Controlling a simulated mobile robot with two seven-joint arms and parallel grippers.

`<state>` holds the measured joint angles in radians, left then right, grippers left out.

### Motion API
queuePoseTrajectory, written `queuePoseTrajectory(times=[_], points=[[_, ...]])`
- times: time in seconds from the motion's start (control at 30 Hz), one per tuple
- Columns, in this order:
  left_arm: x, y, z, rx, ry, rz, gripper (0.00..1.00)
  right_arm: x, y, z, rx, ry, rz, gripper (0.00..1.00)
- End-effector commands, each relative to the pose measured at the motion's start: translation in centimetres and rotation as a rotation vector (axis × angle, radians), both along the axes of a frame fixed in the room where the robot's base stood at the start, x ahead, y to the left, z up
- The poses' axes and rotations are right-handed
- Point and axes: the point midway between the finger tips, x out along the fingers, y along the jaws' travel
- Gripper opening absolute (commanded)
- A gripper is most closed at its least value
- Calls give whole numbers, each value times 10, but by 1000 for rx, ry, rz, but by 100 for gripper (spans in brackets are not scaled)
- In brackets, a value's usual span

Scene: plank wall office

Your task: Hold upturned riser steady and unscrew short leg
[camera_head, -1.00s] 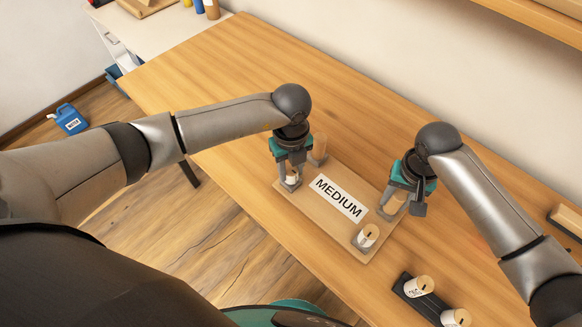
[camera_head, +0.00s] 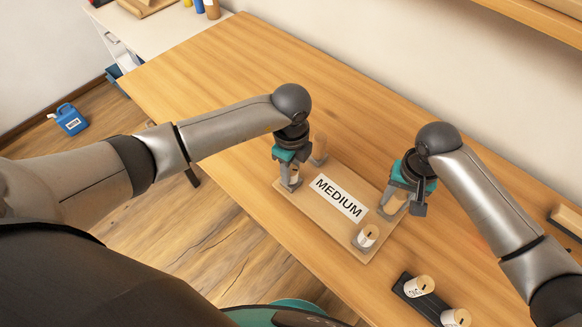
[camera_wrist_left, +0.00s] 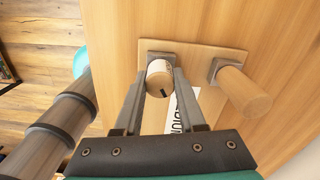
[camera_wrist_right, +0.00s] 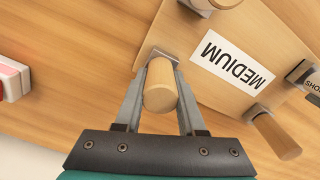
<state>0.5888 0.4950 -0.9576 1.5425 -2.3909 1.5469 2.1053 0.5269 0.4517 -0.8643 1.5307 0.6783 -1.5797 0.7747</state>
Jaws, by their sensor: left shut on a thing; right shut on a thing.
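The upturned riser (camera_head: 345,240) lies flat on the table, its MEDIUM label (camera_head: 339,198) facing up and its legs standing up. My left gripper (camera_head: 291,183) is shut on the short leg (camera_wrist_left: 160,80) at the riser's near left corner; this leg has a white label and a dark mark on its end. My right gripper (camera_head: 402,207) is shut on a plain wooden leg (camera_wrist_right: 160,85) at the far right corner. Another plain leg (camera_head: 318,148) stands at the far left, and a labelled short leg (camera_head: 367,236) at the near right. The held legs are partly hidden by the fingers.
A black tray (camera_head: 437,311) with two labelled short legs (camera_head: 418,287) sits on the table at front right. The table (camera_head: 250,70) is clear behind the riser. A wooden block (camera_head: 566,219) lies at the right edge. A blue jug (camera_head: 70,119) stands on the floor.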

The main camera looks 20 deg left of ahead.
Motion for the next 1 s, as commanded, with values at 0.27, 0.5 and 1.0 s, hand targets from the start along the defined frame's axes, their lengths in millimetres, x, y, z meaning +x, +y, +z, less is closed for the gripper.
queuePoseTrajectory(times=[0.27,0.5,1.0], points=[[-1,-1,0,-1,3,8,0,0,0,0,1,-1,-1,0],[-1,-1,0,-3,3,250,0,0,0,0,1,-1,-2,0],[-1,-1,1,-2,1,442,43,0,0,0,1,-1,-2,0]])
